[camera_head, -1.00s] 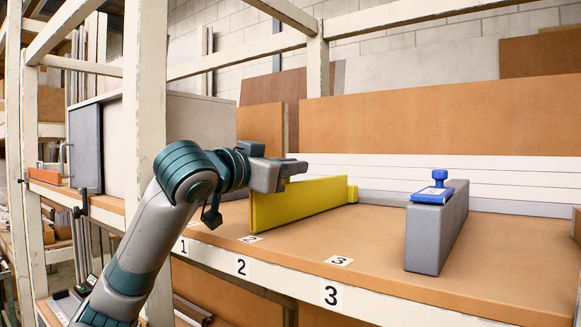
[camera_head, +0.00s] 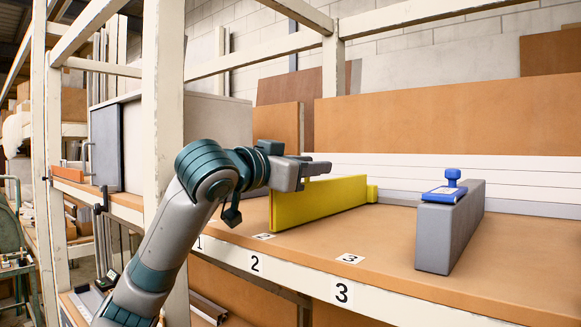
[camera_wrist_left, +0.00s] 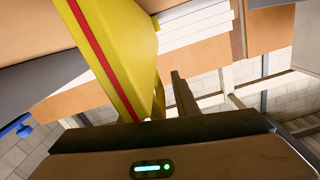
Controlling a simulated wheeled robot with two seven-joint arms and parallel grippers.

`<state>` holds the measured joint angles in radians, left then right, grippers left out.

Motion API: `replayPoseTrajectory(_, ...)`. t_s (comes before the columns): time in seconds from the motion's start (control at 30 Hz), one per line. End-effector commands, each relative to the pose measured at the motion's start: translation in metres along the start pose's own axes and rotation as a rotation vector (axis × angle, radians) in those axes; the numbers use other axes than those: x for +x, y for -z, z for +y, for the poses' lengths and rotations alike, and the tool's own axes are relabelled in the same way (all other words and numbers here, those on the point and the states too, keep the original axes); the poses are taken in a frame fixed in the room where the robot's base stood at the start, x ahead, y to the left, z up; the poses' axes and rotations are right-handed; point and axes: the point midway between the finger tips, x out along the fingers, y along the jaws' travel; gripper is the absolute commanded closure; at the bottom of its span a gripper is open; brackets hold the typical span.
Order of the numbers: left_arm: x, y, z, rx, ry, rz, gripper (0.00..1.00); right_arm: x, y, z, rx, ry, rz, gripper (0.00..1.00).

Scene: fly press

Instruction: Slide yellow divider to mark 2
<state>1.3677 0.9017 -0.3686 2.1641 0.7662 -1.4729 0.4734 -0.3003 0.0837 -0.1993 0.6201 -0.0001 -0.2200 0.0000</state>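The yellow divider (camera_head: 312,203) stands upright on the brown shelf, running from front to back. Its front end is just behind the flat mark 2 card (camera_head: 263,237), slightly to its right. My left gripper (camera_head: 318,170) is over the divider's upper edge, its fingers spread. In the left wrist view, the divider (camera_wrist_left: 138,45) with a red stripe runs across the picture. One finger of my left gripper (camera_wrist_left: 183,95) shows to its right with a gap between them; the other is mostly hidden. I cannot tell whether either finger touches the divider. My right gripper is out of view.
A white upright post (camera_head: 164,100) rises left of my arm.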

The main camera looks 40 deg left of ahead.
Motion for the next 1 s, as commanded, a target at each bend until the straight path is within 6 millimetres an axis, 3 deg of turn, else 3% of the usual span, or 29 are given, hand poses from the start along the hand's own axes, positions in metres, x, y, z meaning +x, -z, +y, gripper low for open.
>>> replayPoseTrajectory(0.27, -0.024, -0.002, 0.000, 0.001, 0.001, 0.004, 0.72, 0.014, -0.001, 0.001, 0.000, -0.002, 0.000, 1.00)
replayPoseTrajectory(0.8, -0.128, -0.002, 0.001, 0.002, 0.001, 0.007, 0.72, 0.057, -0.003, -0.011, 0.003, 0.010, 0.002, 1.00)
replayPoseTrajectory(1.0, -0.157, -0.001, 0.001, 0.001, 0.001, 0.005, 0.72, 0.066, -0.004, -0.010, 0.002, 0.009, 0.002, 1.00)
